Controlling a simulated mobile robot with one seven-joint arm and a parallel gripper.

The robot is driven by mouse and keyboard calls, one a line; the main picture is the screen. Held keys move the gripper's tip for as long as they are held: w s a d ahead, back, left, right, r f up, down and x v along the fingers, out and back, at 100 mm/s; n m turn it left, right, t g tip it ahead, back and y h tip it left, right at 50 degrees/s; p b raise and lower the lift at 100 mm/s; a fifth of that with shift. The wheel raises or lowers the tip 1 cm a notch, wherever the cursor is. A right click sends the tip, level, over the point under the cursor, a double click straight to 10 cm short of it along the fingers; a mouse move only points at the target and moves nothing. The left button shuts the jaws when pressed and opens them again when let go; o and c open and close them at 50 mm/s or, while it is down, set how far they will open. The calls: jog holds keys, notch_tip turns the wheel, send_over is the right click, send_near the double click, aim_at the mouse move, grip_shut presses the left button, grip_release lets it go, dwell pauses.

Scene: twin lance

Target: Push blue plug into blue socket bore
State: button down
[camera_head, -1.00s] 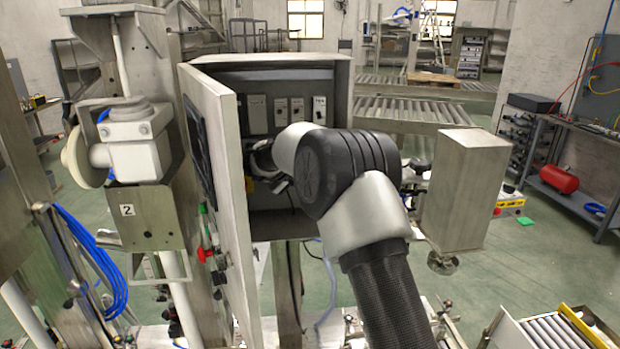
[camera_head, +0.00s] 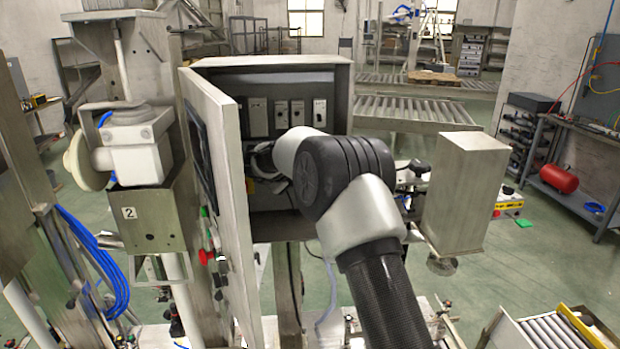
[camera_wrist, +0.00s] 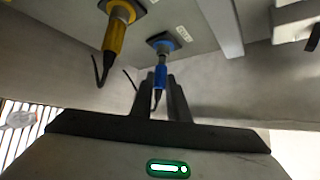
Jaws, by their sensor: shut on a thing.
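The blue plug (camera_wrist: 160,77) is between the fingers of my gripper (camera_wrist: 162,88) in the wrist view, with a dark cable end hanging from it. My gripper is shut on it. The blue socket (camera_wrist: 163,42) is on the grey panel just beyond the plug. The plug's front end is at the socket and in line with it; I cannot tell how deep it sits in the bore. In the head view my arm hides the plug and socket inside the open cabinet.
A yellow plug (camera_wrist: 114,36) with a hanging cable sits in its own socket left of the blue one. The open cabinet (camera_head: 345,75) has its door (camera_head: 222,180) swung out on the left. A metal box (camera_head: 465,190) stands to the right of my arm.

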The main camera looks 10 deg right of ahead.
jog(key=shift+w+p, duration=0.55)
jog(key=shift+w, duration=0.35)
dwell(1.5)
jog(key=c, duration=1.4)
grip_release()
